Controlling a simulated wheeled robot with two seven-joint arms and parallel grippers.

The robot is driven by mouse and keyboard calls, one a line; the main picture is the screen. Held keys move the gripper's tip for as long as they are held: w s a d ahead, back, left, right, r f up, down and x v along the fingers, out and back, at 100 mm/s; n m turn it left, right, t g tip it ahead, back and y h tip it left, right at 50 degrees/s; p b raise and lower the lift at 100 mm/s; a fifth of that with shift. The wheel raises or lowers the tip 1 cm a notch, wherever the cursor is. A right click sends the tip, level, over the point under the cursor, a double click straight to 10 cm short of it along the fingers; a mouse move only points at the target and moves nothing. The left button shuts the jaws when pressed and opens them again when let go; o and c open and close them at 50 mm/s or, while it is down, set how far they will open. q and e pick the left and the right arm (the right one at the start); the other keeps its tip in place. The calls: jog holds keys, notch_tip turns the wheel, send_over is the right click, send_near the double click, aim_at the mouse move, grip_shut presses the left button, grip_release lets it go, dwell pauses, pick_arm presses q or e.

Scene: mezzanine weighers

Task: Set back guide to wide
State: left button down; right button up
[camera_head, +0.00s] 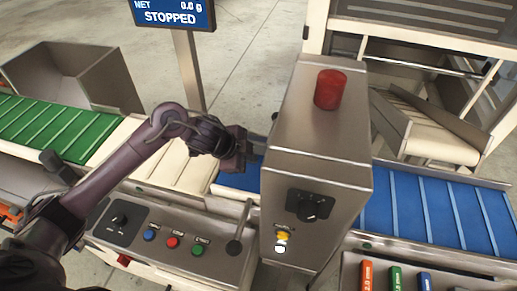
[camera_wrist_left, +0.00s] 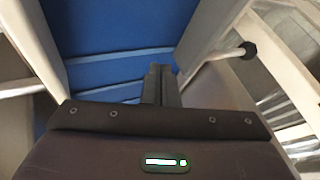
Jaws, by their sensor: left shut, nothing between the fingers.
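My left gripper (camera_head: 248,150) reaches across the blue weigher belt (camera_head: 236,181), just left of the steel box housing (camera_head: 318,150). Its fingers are shut and empty; in the left wrist view the closed fingertips (camera_wrist_left: 161,84) point over the blue belt (camera_wrist_left: 125,45). Pale rails (camera_wrist_left: 35,40) flank the belt there, and a black knob (camera_wrist_left: 248,50) on a pale rod sticks out at right. I cannot tell which rail is the back guide or how wide it is set; the housing and gripper hide much of that area. My right gripper is not in view.
A display (camera_head: 172,14) reads STOPPED. A green belt (camera_head: 60,126) lies left.

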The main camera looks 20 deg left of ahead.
pick_arm(q)
jog(key=shift+x, duration=1.1)
jog(key=shift+w, duration=2.1)
jog(key=shift+w, duration=0.15)
jog(key=w, duration=0.4)
jog(key=shift+w, duration=0.4)
jog(key=shift+r, duration=0.1)
